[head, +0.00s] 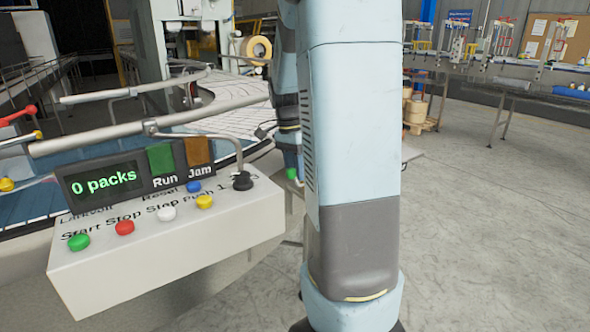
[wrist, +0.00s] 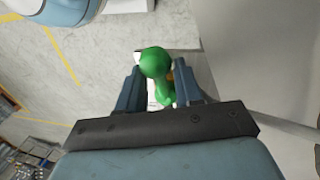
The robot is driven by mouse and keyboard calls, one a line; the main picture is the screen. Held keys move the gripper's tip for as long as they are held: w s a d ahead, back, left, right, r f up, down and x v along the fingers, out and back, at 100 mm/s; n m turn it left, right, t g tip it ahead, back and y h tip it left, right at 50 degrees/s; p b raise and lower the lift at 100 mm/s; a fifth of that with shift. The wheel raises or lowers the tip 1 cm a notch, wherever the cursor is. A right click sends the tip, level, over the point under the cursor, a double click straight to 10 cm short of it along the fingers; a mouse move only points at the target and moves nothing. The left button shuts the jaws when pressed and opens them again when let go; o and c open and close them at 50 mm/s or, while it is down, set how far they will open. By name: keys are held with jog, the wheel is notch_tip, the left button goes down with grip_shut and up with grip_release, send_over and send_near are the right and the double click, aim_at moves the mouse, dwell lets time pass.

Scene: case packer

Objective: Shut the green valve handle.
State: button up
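The green valve handle (wrist: 156,66) has a rounded knob and a narrower stem. In the wrist view it lies between the two blue-grey fingers of my gripper (wrist: 160,84). The fingers are apart, wider than the stem, with a gap showing on the right; on the left I cannot tell whether finger and knob touch. In the head view a small patch of green (head: 291,173) shows beside the end of my arm, just right of the control box. Most of my gripper there is hidden behind my own arm link.
A control box (head: 165,262) with coloured buttons and a "0 packs" display (head: 103,181) stands at left. Metal guide rails (head: 150,127) and a curved conveyor (head: 225,92) lie behind it. The grey floor (head: 490,220) at right is clear.

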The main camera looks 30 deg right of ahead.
grip_shut()
